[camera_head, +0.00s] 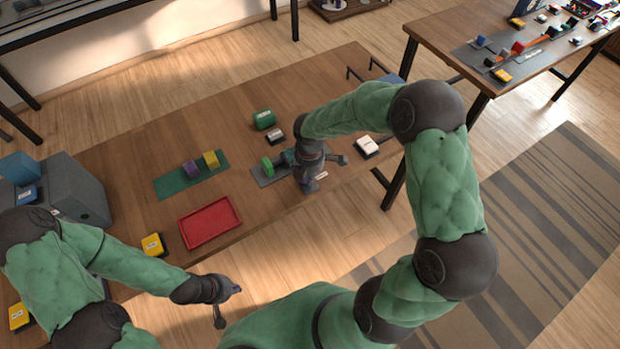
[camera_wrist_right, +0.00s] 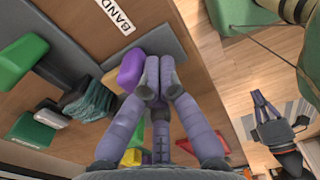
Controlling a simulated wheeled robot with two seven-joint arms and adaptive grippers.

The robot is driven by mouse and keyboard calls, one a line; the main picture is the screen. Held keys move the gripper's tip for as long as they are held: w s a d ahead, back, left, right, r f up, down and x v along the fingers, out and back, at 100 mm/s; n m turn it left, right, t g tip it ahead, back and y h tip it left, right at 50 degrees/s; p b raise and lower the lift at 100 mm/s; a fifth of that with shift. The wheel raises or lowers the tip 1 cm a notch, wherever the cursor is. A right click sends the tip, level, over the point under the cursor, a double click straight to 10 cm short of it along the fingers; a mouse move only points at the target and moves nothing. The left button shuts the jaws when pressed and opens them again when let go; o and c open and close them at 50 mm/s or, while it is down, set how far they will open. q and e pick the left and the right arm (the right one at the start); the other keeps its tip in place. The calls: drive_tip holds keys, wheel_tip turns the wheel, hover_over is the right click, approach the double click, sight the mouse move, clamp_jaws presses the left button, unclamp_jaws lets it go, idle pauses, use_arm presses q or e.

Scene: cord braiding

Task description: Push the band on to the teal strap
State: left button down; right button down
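A purple piece (camera_wrist_right: 130,68), seemingly the band, lies at the end of the grey mat (camera_wrist_right: 160,42) near a white label reading BAND (camera_wrist_right: 115,15). My right gripper (camera_wrist_right: 158,85) appears shut, with its fingertips close beside the purple piece; whether they touch I cannot tell. The teal strap (camera_wrist_right: 92,101) is a ribbed bundle further left, beside a dark part and a green block (camera_wrist_right: 20,57). In the head view the teal strap (camera_head: 289,156) is partly hidden by my right arm. My left gripper (camera_head: 232,290) is off the table's front edge, apparently empty.
A green mat (camera_head: 172,188) bears a purple block (camera_head: 190,168) and a yellow block (camera_head: 211,159). A red tray (camera_head: 209,222) lies near the front edge. A green cylinder (camera_head: 264,120) and a white-topped block (camera_head: 367,146) stand near my right arm.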

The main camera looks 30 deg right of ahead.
drive_tip(key=shift+w, duration=0.55)
drive_tip(key=shift+s+r, duration=0.1)
drive_tip(key=shift+s+p, duration=0.3)
drive_tip(key=shift+s, duration=0.25)
wheel_tip(320, 180, up, 7)
drive_tip(key=p, duration=0.6)
